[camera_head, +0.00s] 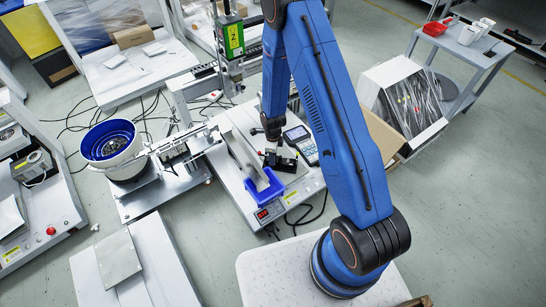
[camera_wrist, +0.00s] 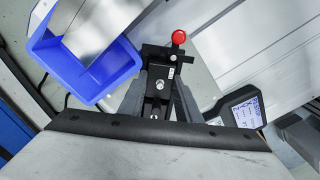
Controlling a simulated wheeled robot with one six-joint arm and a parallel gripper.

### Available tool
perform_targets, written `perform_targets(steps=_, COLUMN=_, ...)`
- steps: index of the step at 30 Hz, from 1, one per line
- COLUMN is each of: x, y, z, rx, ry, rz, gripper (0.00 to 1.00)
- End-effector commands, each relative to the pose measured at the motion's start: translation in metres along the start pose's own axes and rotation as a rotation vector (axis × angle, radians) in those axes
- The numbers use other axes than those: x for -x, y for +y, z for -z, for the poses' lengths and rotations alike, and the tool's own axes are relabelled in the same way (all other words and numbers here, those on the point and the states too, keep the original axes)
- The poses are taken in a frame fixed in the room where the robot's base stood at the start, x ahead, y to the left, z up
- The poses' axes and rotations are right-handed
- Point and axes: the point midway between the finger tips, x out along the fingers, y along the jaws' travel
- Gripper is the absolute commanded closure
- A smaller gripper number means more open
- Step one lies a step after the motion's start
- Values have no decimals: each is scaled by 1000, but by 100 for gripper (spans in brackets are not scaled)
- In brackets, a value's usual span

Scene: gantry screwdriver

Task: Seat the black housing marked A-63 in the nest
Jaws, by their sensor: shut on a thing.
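My gripper (camera_wrist: 160,88) points down over the work plate, its two grey fingers shut on a dark part between them. I take this part to be the black housing (camera_wrist: 157,100); two bright round spots show on it, and no A-63 marking is readable. Just beyond the fingertips is a black fixture with a red knob (camera_wrist: 178,37), apparently the nest (camera_wrist: 152,52). The housing overlaps it in the wrist view; I cannot tell whether it is seated. In the head view, the black fixture (camera_head: 287,162) lies beneath my gripper (camera_head: 272,143), where the housing cannot be made out.
A blue bin (camera_head: 264,194) stands left of the fixture, with a grey plate rising beside it; the bin also shows in the wrist view (camera_wrist: 113,78). A handheld display unit (camera_head: 301,143) lies close right. A blue-rimmed bowl feeder (camera_head: 110,142) stands farther left.

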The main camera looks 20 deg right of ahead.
Motion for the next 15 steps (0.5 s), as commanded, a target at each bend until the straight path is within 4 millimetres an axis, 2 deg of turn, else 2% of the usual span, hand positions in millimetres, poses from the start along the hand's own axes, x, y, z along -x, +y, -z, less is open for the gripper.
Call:
perform_targets(steps=12, x=-5, y=0, z=0, rx=0, ry=0, rz=-1, gripper=96)
perform_targets(steps=13, x=-5, y=0, z=0, rx=0, ry=0, rz=0, gripper=67)
perform_targets(steps=15, x=-5, y=0, z=0, rx=0, ry=0, rz=0, gripper=50)
